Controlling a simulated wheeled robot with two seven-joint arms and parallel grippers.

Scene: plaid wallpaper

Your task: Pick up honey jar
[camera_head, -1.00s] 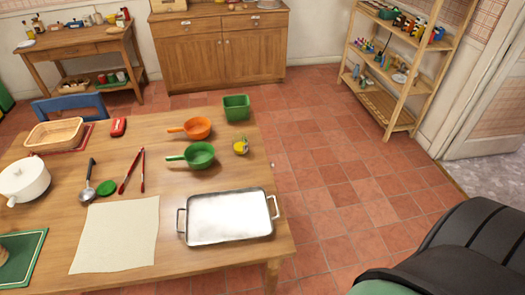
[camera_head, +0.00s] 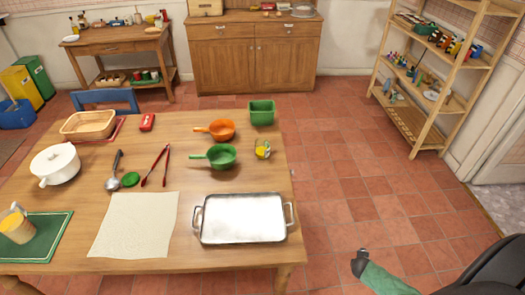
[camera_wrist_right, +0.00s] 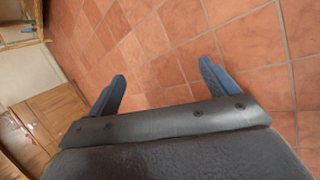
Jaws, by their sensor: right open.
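A small clear jar with yellow contents (camera_head: 263,149), which looks like the honey jar, stands near the right edge of the wooden table (camera_head: 190,268), right of the green pan. Its label is too small to read. My right gripper (camera_head: 362,256) is low at the right, over the floor beside the table and well apart from the jar. In the right wrist view its two fingers (camera_wrist_right: 163,88) are spread with only floor tiles between them. My left gripper is not in view.
A metal tray (camera_head: 243,218) lies at the table's near right corner. The green pan (camera_head: 221,156), orange pan (camera_head: 221,129) and green container (camera_head: 261,113) stand around the jar. A glass jug with orange contents (camera_head: 17,227) is at far left. Floor right of the table is clear.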

